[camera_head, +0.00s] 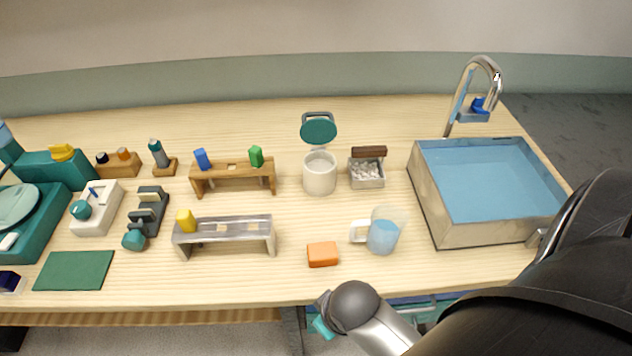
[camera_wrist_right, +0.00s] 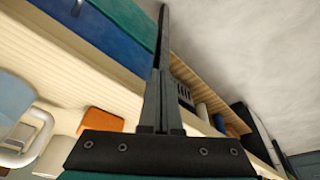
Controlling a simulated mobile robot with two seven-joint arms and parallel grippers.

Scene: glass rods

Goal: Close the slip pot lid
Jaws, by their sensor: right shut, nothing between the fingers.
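The slip pot (camera_head: 320,178) is a white cylinder at the middle of the table in the head view. Its round teal lid (camera_head: 318,131) is raised, standing open at the back of the pot, with a grey loop handle on top. My right gripper (camera_wrist_right: 165,12) is shut and empty in the right wrist view, its fingers pressed together. In the head view my right arm comes in from the lower right and ends at the table's front edge, well in front of the pot and apart from it. My left gripper is not in view.
An orange sponge (camera_head: 322,254) and a measuring jug (camera_head: 383,234) with blue contents stand between the front edge and the pot. A sink (camera_head: 430,205) is at right.

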